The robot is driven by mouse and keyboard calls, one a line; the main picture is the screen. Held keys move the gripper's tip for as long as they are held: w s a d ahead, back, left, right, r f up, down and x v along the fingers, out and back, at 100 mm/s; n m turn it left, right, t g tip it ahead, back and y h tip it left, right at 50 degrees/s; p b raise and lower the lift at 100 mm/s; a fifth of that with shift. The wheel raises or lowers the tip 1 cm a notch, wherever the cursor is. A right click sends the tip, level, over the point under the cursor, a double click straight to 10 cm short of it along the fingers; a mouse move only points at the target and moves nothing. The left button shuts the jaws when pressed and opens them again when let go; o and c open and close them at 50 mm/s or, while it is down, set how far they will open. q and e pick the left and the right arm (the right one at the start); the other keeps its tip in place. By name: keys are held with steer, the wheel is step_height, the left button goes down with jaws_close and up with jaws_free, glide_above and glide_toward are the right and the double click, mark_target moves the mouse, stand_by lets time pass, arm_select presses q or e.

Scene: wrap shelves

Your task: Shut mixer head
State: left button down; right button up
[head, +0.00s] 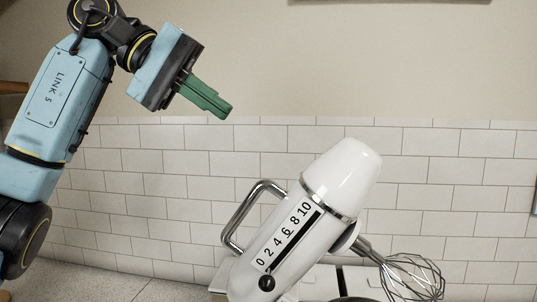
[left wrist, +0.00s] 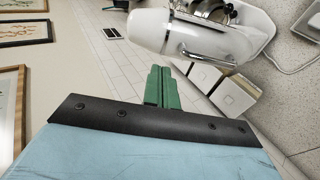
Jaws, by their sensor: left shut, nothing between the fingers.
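The white mixer head (head: 335,190) is tilted up in the head view, with a number scale and a dark slider on its side. A metal handle (head: 240,213) sticks out on its left, and a wire whisk (head: 410,277) hangs at its right. My left gripper (head: 222,108) is up and to the left of the mixer head, apart from it, with its green fingers shut and empty. In the left wrist view the gripper (left wrist: 162,75) points toward the mixer head (left wrist: 148,28), which is just beyond the fingertips. The mixer's lower part is cut off in the head view. My right gripper is not seen.
A white tiled wall (head: 160,160) stands behind the mixer. A speckled counter (head: 60,275) shows at the lower left. Pale boxes (left wrist: 235,95) stand near the mixer in the left wrist view. The air between gripper and mixer head is clear.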

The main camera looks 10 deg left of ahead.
mark_target(308, 169)
arm_select(q)
steer(key=x, duration=1.3)
steer(key=shift+s+d, duration=0.2)
steer(key=shift+d, duration=0.15)
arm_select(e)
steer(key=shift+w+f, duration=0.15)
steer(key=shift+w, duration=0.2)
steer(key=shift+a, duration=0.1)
